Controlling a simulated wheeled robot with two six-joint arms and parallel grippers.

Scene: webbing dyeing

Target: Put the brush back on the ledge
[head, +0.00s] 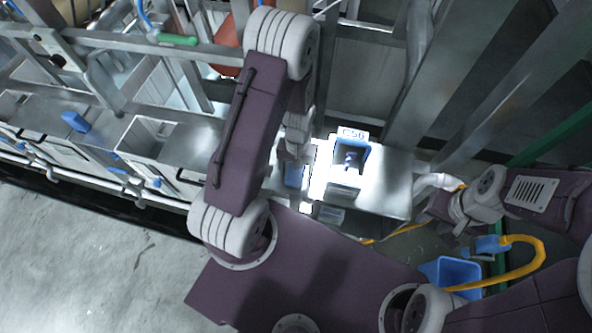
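I cannot single out the brush with certainty. A flat blue piece (293,173) lies just below my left gripper (292,155), near the metal ledge (392,185). I cannot tell whether the gripper touches it, and its fingers are too small and partly hidden to read. My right gripper (459,228) is at the right, beyond the ledge's right end and above the blue bin; its fingers are unclear. A blue head on a curved yellow tube (490,245) is close to it, but I cannot tell whether it is held.
A white unit labelled C56 (350,168) with a blue part inside stands on the ledge. A blue bin (455,272) is at the lower right. Metal troughs (150,140) and a rail run along the left. Posts stand behind. Open floor (90,260) is at lower left.

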